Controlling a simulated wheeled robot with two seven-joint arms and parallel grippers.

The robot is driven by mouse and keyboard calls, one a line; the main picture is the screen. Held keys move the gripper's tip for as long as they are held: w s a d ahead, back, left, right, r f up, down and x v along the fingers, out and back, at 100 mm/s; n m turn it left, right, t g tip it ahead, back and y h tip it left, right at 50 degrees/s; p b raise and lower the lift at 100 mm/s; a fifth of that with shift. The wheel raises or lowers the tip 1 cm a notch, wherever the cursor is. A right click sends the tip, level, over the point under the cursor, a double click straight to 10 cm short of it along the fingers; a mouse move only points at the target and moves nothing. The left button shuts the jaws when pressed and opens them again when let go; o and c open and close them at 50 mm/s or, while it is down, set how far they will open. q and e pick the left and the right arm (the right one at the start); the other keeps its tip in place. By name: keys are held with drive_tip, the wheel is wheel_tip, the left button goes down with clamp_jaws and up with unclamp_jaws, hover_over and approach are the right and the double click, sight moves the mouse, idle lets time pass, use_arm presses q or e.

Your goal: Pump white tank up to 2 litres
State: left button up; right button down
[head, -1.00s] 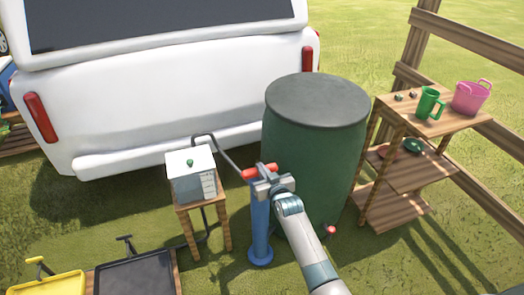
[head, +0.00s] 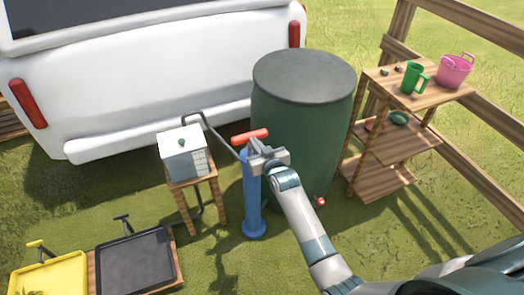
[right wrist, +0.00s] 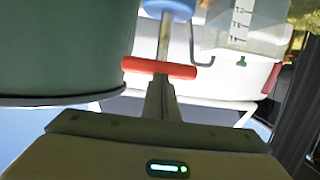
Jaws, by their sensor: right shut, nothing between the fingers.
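The white tank (head: 184,152) is a small box with a white lid, a green knob and level marks, on a wooden stool. It shows upside down at the top of the right wrist view (right wrist: 245,25); I cannot read its level. A blue pump (head: 252,205) with a red T-handle (head: 250,136) stands upright to its right. My right gripper (head: 258,150) is shut and empty, right at the near side of the handle. In the right wrist view its fingertips (right wrist: 160,82) point at the middle of the red handle (right wrist: 160,68); I cannot tell whether they touch. My left gripper is not in view.
A tall green barrel (head: 300,130) stands close to the right of the pump. A grey hose (head: 217,135) arches from the tank toward the pump. A white vehicle (head: 150,95) is behind. A wooden shelf (head: 385,180) stands right; trays (head: 135,262) are at front left.

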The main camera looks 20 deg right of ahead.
drive_tip(key=v, duration=0.6)
drive_tip(key=shift+s+r, duration=0.2)
idle(1.4)
drive_tip(key=s+a+f+g, duration=0.1)
drive_tip(key=s+f+g, duration=0.1)
drive_tip(key=s+f, duration=0.5)
drive_tip(key=s+a+f+n+g, duration=0.1)
drive_tip(key=s+f, duration=0.3)
drive_tip(key=f, duration=0.6)
drive_tip(key=s+a+f+g, duration=0.2)
drive_tip(key=s+f, duration=0.3)
drive_tip(key=f, duration=0.4)
drive_tip(key=s+a+f+g, duration=0.1)
drive_tip(key=s+f+g, duration=0.1)
drive_tip(key=s+f, duration=0.6)
drive_tip(key=s+f+n+g, duration=0.1)
drive_tip(key=s+f, duration=0.7)
drive_tip(key=s, duration=0.8)
drive_tip(key=shift+a+f+g+y, duration=0.35)
drive_tip(key=shift+f+g+y, duration=0.05)
drive_tip(key=shift+g, duration=0.2)
